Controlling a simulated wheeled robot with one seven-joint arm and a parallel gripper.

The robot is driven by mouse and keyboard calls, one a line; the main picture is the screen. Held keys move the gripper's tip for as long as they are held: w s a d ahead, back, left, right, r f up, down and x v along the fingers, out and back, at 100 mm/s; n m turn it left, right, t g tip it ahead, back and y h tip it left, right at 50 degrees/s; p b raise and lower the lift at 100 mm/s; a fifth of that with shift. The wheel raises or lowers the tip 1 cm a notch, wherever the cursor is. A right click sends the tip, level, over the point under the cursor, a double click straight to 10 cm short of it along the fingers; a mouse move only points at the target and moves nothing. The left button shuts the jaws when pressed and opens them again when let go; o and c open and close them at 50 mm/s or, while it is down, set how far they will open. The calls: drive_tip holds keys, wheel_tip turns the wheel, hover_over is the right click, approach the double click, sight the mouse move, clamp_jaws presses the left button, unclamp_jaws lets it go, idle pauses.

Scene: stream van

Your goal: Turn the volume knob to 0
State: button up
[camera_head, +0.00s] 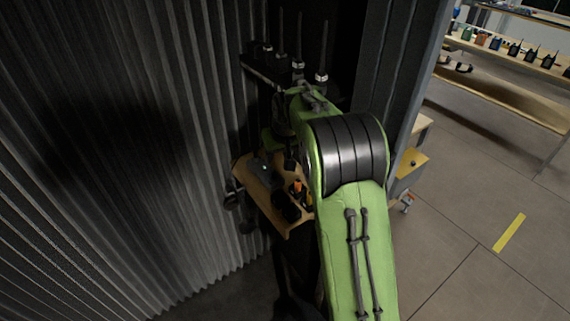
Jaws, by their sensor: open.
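My green arm reaches in from the lower right and bends down over a small wooden shelf (242,180). My gripper (289,161) is a small dark shape below the arm's end, partly hidden by the arm. It is open, and I see nothing held in it. A dark box-shaped device (262,172) with a tiny green light lies on the shelf, to the left of my gripper. I cannot make out the volume knob; it is too small, too dark or hidden. Whether my gripper touches anything is not clear.
Several upright antennas with pale bases (298,66) stand behind the arm. Small orange-topped items (297,187) are on the shelf's right. A corrugated wall (120,150) closes off the left.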

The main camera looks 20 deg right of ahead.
drive_tip(key=s+a+r, duration=0.1)
drive_tip(key=s+r, duration=0.2)
drive_tip(key=s, duration=0.3)
drive_tip(key=s+a+r+b, duration=0.1)
drive_tip(key=s+r, duration=0.3)
drive_tip(key=s, duration=0.2)
drive_tip(key=shift+a+r+m, duration=0.25)
drive_tip(key=shift+m, duration=0.05)
drive_tip(key=s+a+f, duration=0.1)
drive_tip(key=s+a, duration=0.1)
drive_tip(key=s, duration=2.1)
drive_tip(key=shift+s+a+f+t, duration=0.2)
drive_tip(key=shift+s+a+t, duration=0.1)
drive_tip(key=shift+s+t, duration=0.1)
